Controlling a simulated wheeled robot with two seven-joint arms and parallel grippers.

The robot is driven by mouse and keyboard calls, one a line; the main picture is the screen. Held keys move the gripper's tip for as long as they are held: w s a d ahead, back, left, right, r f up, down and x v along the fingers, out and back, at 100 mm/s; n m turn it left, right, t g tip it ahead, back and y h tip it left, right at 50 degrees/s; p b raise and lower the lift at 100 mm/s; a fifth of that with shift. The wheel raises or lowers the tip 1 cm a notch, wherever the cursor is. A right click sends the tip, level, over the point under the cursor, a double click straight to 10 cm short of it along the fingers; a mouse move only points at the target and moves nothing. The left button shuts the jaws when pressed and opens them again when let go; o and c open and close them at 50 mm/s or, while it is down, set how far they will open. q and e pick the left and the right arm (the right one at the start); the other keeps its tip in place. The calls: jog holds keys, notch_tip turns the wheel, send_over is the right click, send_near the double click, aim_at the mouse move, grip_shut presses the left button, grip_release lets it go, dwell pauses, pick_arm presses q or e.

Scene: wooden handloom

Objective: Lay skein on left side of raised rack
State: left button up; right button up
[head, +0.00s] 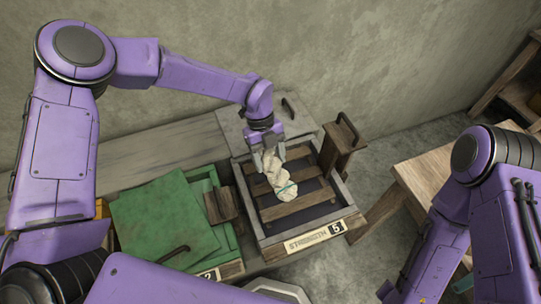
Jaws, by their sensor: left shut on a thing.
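The skein (280,180) is a pale, cream twisted bundle with a thin green band. My left gripper (269,152) is shut on its upper end, and the skein slants down from it over the slatted rack. The rack (298,204) has wooden slats inside a grey-framed box labelled "STRENGTH 5". The skein is over the rack's left and middle part; I cannot tell whether its lower end touches the slats. My right arm comes in at the right edge, but its gripper is not in view.
A green box (165,218) with a green lid and dark handle stands left of the rack. A wooden upright piece (341,146) stands at the rack's right back. A wooden table (440,180) is at the right. A grey wall is behind.

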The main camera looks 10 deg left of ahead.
aim_at(263, 150)
pick_arm(q)
notch_tip(263, 150, down, 11)
jog(key=b, duration=0.7)
jog(key=shift+w+f, duration=0.1)
jog(key=o, duration=1.3)
jog(key=b+v, duration=0.2)
jog(key=v, duration=0.7)
jog(key=shift+a+r, duration=0.1)
jog(key=shift+r, duration=0.2)
jog(key=shift+w+a+r, duration=0.1)
jog(key=shift+w+r, duration=0.05)
jog(key=shift+r, duration=0.35)
